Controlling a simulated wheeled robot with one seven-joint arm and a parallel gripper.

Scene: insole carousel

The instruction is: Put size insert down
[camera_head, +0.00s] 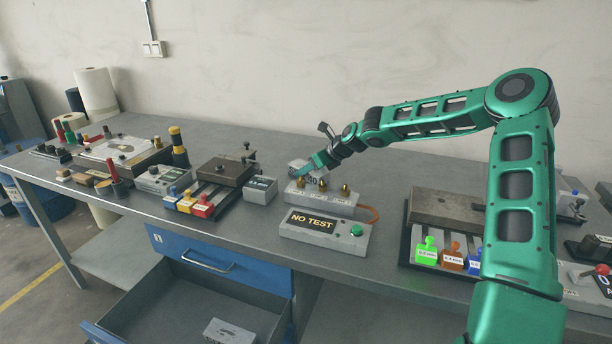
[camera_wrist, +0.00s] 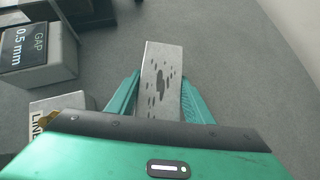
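The size insert is a grey metal plate with dark spots, seen between my fingers in the wrist view (camera_wrist: 162,85). In the head view it is a small grey block with dark, partly hidden marks (camera_head: 307,169), behind the box with brass knobs. My gripper (camera_head: 316,163) has its two teal fingers against the sides of the plate, also in the wrist view (camera_wrist: 160,95). The plate points away from my palm. I cannot tell whether it touches the table. Its near end is hidden by my gripper body.
The grey box with brass knobs (camera_head: 320,202) and the "NO TEST" box (camera_head: 325,234) stand in front of my gripper. The "GAP 0.5 mm" box (camera_wrist: 42,52) is at left. Grey bench top (camera_wrist: 245,75) is clear to the right. An open drawer (camera_head: 180,312) holds a spotted grey plate (camera_head: 229,333).

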